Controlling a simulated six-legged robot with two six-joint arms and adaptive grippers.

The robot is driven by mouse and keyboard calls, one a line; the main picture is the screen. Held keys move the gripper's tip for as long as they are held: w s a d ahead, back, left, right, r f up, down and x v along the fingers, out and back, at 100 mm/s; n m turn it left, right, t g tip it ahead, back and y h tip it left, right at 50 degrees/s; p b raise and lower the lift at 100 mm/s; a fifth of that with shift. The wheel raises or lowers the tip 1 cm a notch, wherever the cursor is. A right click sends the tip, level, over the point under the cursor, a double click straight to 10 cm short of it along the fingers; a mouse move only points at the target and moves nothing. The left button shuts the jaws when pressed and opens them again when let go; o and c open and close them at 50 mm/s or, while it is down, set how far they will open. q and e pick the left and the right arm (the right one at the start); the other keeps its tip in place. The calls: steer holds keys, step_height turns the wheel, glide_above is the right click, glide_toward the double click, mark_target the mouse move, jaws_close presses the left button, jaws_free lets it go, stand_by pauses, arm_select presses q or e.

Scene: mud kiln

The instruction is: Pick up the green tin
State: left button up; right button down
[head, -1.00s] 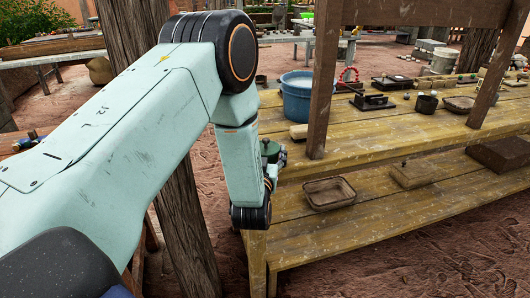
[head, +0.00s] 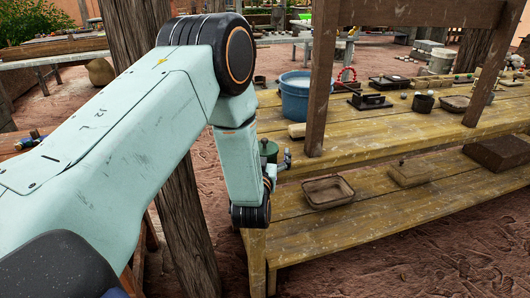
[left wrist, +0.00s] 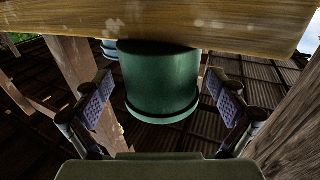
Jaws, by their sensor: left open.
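The green tin (left wrist: 162,82) is a dark green cylinder with a rim. In the left wrist view it sits between the two spread fingers of my left gripper (left wrist: 160,88), with a visible gap on each side. It meets the wooden plank that crosses the top of that view. In the head view the tin (head: 268,150) shows in part at the left end of the wooden bench, partly behind my left arm. My left gripper (head: 279,168) is open beside it, mostly hidden by my wrist. My right gripper is not in view.
The two-level wooden bench (head: 400,140) carries a blue bucket (head: 296,97), a roller-like piece (head: 297,131), and a dark cup (head: 423,102). A shallow tray (head: 328,191) lies on the lower level. Wooden posts (head: 321,80) stand close to my arm.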

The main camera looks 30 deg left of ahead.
arm_select(q)
steer(key=shift+s, duration=0.1)
steer(key=v, duration=1.2)
steer(key=shift+o, duration=0.3)
steer(key=shift+r, duration=0.1)
